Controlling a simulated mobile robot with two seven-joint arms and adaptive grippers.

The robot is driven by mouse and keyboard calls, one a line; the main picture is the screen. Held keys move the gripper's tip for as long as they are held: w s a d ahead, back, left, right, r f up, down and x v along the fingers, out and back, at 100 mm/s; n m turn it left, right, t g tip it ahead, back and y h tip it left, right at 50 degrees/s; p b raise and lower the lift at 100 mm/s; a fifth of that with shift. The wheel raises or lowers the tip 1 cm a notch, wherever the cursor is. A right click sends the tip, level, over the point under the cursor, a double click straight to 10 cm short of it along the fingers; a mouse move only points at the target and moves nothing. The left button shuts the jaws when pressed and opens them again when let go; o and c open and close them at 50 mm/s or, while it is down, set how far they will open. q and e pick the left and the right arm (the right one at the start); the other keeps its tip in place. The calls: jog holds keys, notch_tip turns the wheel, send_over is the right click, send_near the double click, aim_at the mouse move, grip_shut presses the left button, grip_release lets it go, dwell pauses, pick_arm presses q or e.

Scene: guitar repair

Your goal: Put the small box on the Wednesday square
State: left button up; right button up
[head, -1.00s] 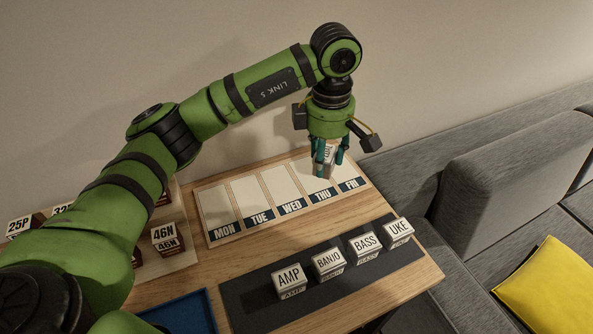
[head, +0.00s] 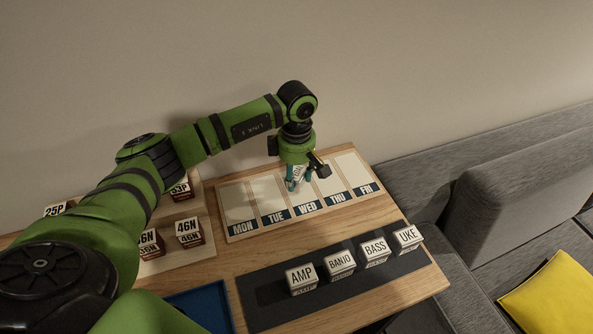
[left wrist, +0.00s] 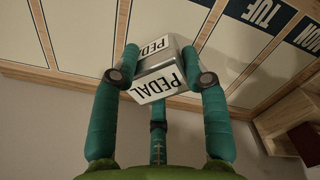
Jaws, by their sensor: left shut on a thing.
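My left gripper (head: 296,182) is shut on a small white box, which reads PEDAL in the left wrist view (left wrist: 157,88). The teal fingers (left wrist: 218,120) press on its sides. In the head view, the gripper and box are over the WED column of the weekday board (head: 232,232), and the fingers hide part of that column. The Wednesday square (head: 306,210) shows its dark WED label at the front. I cannot tell whether the box touches the board. My right gripper is not in view.
AMP (head: 301,279), BANJO (head: 340,263), BASS (head: 375,250) and UKE (head: 408,238) boxes stand on a dark strip in front of the board. A stepped rack with numbered boxes (head: 189,230) is at the left. A blue tray (head: 205,303) lies at the front.

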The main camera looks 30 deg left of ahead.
aim_at(297, 173)
pick_arm(q)
jog(key=shift+f+b, duration=0.2)
jog(key=shift+b, duration=0.1)
jog(key=o, duration=1.2)
jog(key=shift+r, duration=0.1)
jog(key=shift+r+p, duration=0.2)
jog(key=shift+p, duration=0.15)
jog(key=shift+w+r, duration=0.1)
jog(key=shift+r, duration=0.2)
notch_tip(297, 173, up, 11)
jog(key=b, duration=0.2)
jog(key=shift+r+b, duration=0.15)
jog(key=shift+b, duration=0.25)
